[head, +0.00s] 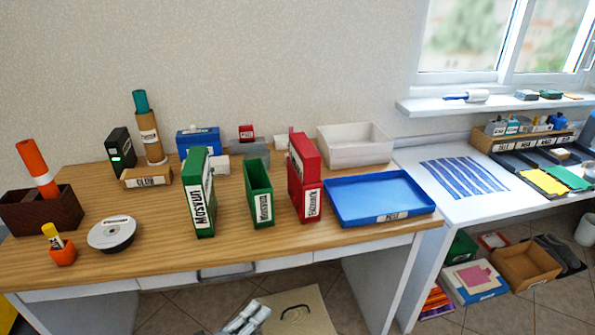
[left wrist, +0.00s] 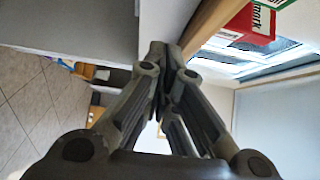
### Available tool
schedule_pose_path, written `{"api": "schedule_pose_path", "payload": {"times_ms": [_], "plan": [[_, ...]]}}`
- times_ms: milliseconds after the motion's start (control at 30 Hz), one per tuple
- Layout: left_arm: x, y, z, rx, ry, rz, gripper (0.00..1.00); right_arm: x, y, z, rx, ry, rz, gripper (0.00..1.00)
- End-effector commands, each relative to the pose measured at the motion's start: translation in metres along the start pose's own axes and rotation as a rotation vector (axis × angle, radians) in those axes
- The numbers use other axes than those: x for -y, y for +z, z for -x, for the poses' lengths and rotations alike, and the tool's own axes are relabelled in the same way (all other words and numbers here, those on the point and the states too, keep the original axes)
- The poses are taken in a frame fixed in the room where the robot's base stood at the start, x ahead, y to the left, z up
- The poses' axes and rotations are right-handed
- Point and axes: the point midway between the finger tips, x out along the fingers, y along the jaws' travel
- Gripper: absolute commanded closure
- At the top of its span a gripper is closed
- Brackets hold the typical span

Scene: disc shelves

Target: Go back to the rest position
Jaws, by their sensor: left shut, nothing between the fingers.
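My left gripper (head: 248,312) shows at the bottom of the head view, low in front of the wooden desk (head: 150,255) and below its top edge. In the left wrist view its fingers (left wrist: 160,62) run together at the tips, shut with nothing between them. It is apart from the things on the desk. My right gripper is in neither view.
On the desk stand a green box (head: 203,212), a smaller green holder (head: 259,195), a red box (head: 307,180), a blue tray (head: 375,222) and a disc stack (head: 111,235). A white table (head: 440,205) adjoins at right. Tiled floor (head: 190,312) shows below.

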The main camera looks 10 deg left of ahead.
Motion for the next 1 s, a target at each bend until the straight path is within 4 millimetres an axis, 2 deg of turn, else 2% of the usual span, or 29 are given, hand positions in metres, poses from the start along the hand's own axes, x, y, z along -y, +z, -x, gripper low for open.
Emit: {"api": "schedule_pose_path", "payload": {"times_ms": [67,167,267,300,367,400,467,500,567,600,700,800,900,1000], "plan": [[-0.011,0.003,0.002,0.015,0.025,0.030,1.00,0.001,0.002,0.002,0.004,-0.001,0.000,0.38],[-0.046,0.013,0.010,0.070,0.107,0.138,1.00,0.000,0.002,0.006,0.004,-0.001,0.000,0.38],[-0.106,0.024,0.032,0.171,0.237,0.320,1.00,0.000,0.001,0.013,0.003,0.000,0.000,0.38],[-0.134,0.027,0.045,0.223,0.296,0.404,1.00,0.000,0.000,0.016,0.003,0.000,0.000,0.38],[-0.174,0.029,0.068,0.307,0.381,0.529,1.00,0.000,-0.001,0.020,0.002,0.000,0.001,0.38],[-0.200,0.029,0.085,0.366,0.436,0.609,1.00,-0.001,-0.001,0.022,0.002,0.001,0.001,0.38],[-0.236,0.025,0.114,0.458,0.514,0.726,1.00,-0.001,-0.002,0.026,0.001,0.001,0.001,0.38],[-0.259,0.021,0.135,0.522,0.563,0.800,1.00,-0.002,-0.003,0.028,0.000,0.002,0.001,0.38],[-0.290,0.012,0.168,0.622,0.635,0.906,1.00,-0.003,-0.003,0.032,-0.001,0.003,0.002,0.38],[-0.308,0.004,0.192,0.691,0.680,0.975,1.00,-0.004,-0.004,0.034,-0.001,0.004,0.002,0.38],[-0.347,-0.020,0.252,0.871,0.786,1.130,1.00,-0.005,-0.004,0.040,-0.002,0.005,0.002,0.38],[-0.373,-0.046,0.309,1.044,0.871,1.253,1.00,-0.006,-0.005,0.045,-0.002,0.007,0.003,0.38],[-0.388,-0.070,0.354,1.186,0.930,1.339,1.00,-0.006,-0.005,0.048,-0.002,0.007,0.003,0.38],[-0.395,-0.086,0.384,1.283,0.966,1.389,1.00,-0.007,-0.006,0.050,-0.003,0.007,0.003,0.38]]}}
